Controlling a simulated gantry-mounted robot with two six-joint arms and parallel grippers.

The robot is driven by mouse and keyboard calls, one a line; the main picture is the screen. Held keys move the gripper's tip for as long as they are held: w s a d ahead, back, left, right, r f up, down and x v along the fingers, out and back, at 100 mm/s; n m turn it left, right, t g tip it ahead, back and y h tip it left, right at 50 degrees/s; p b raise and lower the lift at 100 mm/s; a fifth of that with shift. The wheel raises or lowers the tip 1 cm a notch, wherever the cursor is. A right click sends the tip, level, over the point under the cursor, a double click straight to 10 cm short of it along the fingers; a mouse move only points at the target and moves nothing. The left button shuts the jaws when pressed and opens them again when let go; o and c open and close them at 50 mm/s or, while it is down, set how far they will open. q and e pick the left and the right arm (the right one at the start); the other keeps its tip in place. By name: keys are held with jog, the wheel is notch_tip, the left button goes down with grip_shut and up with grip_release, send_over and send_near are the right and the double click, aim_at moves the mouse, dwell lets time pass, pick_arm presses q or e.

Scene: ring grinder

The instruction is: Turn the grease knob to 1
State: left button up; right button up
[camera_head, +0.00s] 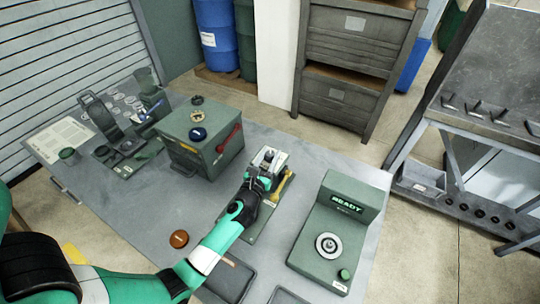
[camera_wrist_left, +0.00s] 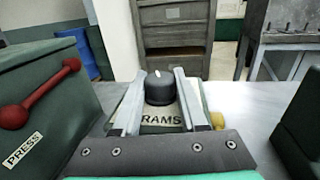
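A dark round knob (camera_wrist_left: 160,90) with a white pointer mark stands on a plate in the left wrist view. No digits by the knob are readable. My right gripper is in neither view.
A green press box (camera_head: 203,140) with a red lever stands left of the gripper. A green READY unit (camera_head: 335,238) with a round dial stands to the right. A yellow handle (camera_head: 283,187) is close beside the gripper. An orange-brown disc (camera_head: 179,239) lies on the table in front.

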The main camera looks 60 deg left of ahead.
pick_arm(q)
grip_shut()
jog(key=n+g+y+b, duration=0.2)
jog(key=g+b, duration=0.1)
jog(key=shift+w+d+f+n, duration=0.1)
jog(key=shift+f+n, duration=0.1)
jog(key=shift+n, duration=0.1)
jog(key=n+g+y+b, duration=0.1)
jog(key=n+g+b, duration=0.1)
jog(key=g, duration=0.1)
jog(key=n+g+y+b, duration=0.2)
jog(key=g+b, duration=0.1)
jog(key=shift+b, duration=0.35)
jog(key=shift+r+n+g+b, duration=0.15)
jog(key=shift+n+g+b, duration=0.7)
jog(key=shift+g, duration=0.35)
jog(key=o, duration=0.5)
grip_release()
